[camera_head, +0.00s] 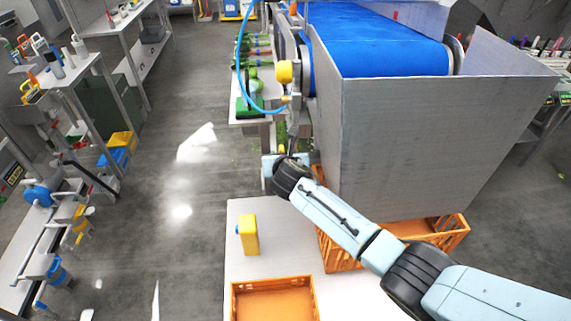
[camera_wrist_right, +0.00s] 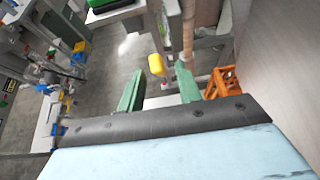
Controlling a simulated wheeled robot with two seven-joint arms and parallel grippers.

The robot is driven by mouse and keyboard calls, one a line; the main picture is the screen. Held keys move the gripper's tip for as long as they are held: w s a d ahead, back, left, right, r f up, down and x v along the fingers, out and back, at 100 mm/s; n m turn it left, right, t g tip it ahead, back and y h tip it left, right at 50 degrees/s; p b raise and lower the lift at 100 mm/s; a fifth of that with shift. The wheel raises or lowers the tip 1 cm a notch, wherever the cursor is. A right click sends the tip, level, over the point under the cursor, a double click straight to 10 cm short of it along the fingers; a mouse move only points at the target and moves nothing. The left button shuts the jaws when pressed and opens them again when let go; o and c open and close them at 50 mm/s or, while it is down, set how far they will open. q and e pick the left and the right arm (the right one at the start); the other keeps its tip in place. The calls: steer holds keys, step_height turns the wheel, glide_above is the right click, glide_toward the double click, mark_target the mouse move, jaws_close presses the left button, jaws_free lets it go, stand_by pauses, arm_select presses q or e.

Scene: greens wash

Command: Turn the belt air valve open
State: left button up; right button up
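The belt machine has a blue belt (camera_head: 375,40) and grey metal side panels. A yellow rounded knob-like part (camera_head: 284,72) sticks out at its left end. Just below it, a blue hose (camera_head: 242,75) ends at a small brass fitting (camera_head: 290,99). I cannot tell for sure which part is the valve handle. My right gripper (camera_wrist_right: 160,85) is open, its two green fingers apart with nothing held. In the head view its tips are hard to make out, below the fitting. A yellow rounded thing (camera_wrist_right: 155,64) shows beyond the fingers. My left gripper is out of view.
A white table below carries a yellow container (camera_head: 249,235) and orange crates (camera_head: 272,298). A side table with green items (camera_head: 248,108) stands left of the machine.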

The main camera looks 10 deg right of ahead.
steer(key=v, duration=0.9)
steer(key=shift+s, duration=0.25)
steer(key=shift+r, duration=0.1)
